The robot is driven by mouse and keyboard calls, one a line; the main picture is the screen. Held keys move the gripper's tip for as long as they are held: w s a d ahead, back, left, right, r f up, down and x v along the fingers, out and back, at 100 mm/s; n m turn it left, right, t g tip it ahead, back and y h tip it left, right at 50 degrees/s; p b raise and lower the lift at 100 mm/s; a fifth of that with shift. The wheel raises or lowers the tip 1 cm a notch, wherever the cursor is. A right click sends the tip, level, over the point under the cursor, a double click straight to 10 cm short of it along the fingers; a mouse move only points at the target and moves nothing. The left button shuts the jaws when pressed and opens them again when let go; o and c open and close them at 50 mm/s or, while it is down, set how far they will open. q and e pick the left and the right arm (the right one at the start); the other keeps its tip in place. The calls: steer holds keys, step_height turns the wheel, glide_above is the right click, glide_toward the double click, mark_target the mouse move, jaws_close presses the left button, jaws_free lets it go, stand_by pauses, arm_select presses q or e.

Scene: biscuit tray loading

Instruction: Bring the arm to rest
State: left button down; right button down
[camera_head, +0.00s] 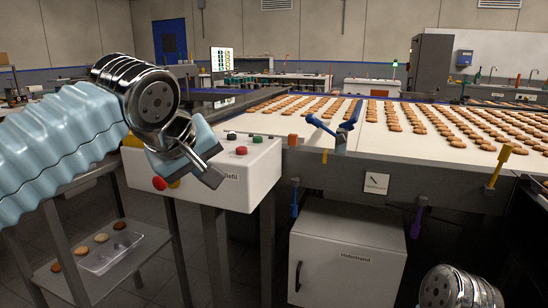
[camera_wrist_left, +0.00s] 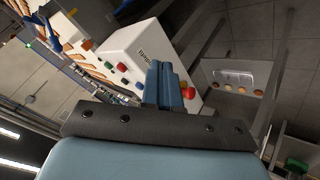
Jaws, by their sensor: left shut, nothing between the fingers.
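My left arm comes in from the left in the head view, with its forearm in a light blue sleeve. My left gripper (camera_head: 212,172) is shut and empty, raised in front of the white control box (camera_head: 262,175). Its closed fingers (camera_wrist_left: 165,85) also show in the wrist view, with nothing between them, beside the box's buttons. A chrome part of my right arm shows at the bottom right of the head view; its gripper is out of view.
A conveyor (camera_head: 375,140) with rows of biscuits runs behind the box. A white cabinet (camera_head: 345,262) stands below the conveyor. Blue, yellow and purple clamps line the conveyor edge.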

arm_select(q)
steer(key=w+d+f+m+g+h, duration=0.1)
steer(key=w+d+f+g, duration=0.1)
steer(key=f, duration=1)
steer(key=w+d+f+m+g+h, duration=0.1)
steer(key=w+d+f+m, duration=0.15)
steer(key=f, duration=0.85)
steer(key=w+d+f+m+g+h, duration=0.1)
steer(key=w+f+g, duration=0.1)
steer(key=f, duration=1)
steer(key=s+f+g, duration=0.1)
steer(key=s+f, duration=0.3)
steer(key=f, duration=0.6)
steer(key=s+f+g, duration=0.1)
steer(key=s+f, duration=0.4)
steer(key=f, duration=0.5)
steer(key=s+a+f, duration=0.4)
steer(key=s+f, duration=0.7)
steer(key=s, duration=0.3)
steer(key=shift+s+g+y, duration=0.3)
steer(key=shift+s+g, duration=0.05)
steer(key=shift+g, duration=0.05)
steer(key=shift+a, duration=0.1)
